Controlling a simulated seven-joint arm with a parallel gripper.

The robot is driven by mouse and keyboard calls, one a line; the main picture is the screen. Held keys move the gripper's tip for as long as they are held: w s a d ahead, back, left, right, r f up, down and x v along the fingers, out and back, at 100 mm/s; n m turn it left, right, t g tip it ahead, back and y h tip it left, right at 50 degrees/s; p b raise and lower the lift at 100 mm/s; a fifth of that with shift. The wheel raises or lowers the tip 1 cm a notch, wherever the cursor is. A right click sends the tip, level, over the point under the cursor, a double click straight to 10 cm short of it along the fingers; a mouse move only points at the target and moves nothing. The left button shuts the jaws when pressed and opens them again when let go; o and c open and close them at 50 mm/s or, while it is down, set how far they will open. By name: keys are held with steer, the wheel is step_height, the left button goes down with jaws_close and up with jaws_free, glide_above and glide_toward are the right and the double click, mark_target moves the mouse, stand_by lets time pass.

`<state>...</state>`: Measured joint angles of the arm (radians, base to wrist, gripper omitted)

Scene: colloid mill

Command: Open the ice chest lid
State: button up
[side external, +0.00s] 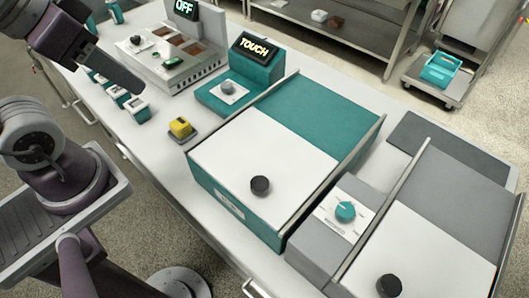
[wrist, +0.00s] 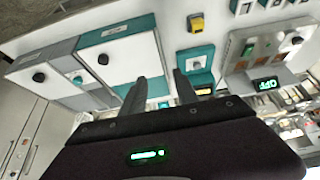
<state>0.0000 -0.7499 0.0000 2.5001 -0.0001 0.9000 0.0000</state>
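A teal chest (side external: 235,208) with a white sliding-style lid panel (side external: 245,150) and a black knob (side external: 260,185) sits on the counter. A grey chest (side external: 316,262) with a similar white panel (side external: 425,255) and black knob (side external: 389,285) stands to its right. I cannot tell from the labels which one is the ice chest. Both white panels lie flat in place. In the wrist view the teal chest's knob (wrist: 103,59) and the grey chest's knob (wrist: 38,77) show at left. My gripper (wrist: 160,76) is open and empty, its fingers apart, up at the left, away from both chests.
A dial (side external: 345,211) sits on a unit between the chests. A cart (side external: 434,84) is on the floor behind.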

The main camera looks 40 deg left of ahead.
steer(key=o, duration=0.3)
steer(key=shift+w+d, duration=0.1)
steer(key=shift+o, duration=0.4)
steer(key=shift+m+g+h, duration=0.3)
steer(key=shift+g+h, duration=0.1)
steer(key=shift+g, duration=0.4)
steer(key=w+d, duration=0.3)
steer(key=w, duration=0.1)
steer(key=shift+w+d+f, duration=0.1)
steer(key=shift+d+f, duration=0.15)
steer(key=shift+f, duration=0.1)
steer(key=m+g, duration=0.1)
steer(key=g, duration=0.3)
glide_above(261, 182)
steer(key=shift+y, duration=0.3)
steer(key=f, duration=1.1)
steer(key=shift+a+f, duration=0.15)
steer(key=shift+a, duration=0.1)
steer(key=f, duration=0.7)
steer(key=shift+d+f, duration=0.2)
steer(key=shift+f, duration=0.05)
steer(key=shift+c, duration=0.2)
jaws_close()
steer(key=shift+r, duration=0.1)
